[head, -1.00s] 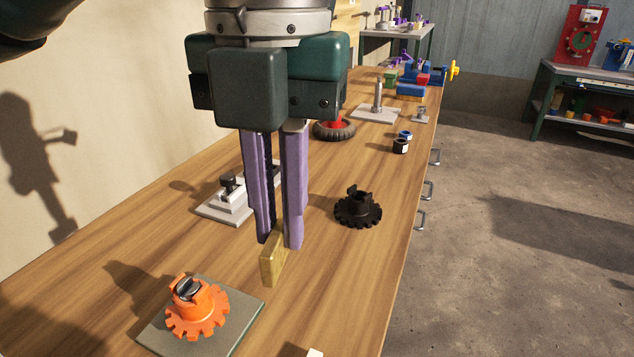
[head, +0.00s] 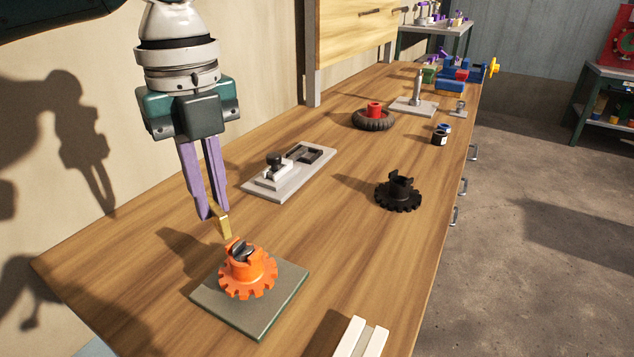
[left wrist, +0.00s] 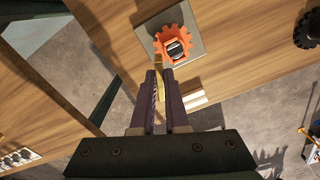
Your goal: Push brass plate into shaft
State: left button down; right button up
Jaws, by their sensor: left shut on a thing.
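My left gripper (head: 211,212) has purple fingers and is shut on the brass plate (head: 225,227), a small flat gold piece. It holds the plate in the air, just behind and left of the orange gear. In the left wrist view the plate (left wrist: 158,70) shows edge-on between the fingertips. The orange toothed gear (head: 248,277) stands on a grey-green square base (head: 279,305). A dark grey shaft (head: 241,251) shows in its slotted hub; the wrist view also shows the shaft (left wrist: 175,48). The plate and the shaft look apart. My right gripper is not in view.
A black gear (head: 398,194) stands to the right on the wooden bench (head: 330,240). A grey fixture (head: 290,172) and a wheel with a red hub (head: 374,118) lie farther back. Pale bars (head: 361,338) lie at the front. The wall runs along the left.

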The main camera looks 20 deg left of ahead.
pick_arm(q)
jog(key=shift+f+b, duration=0.3)
jog(key=shift+f, duration=3.2)
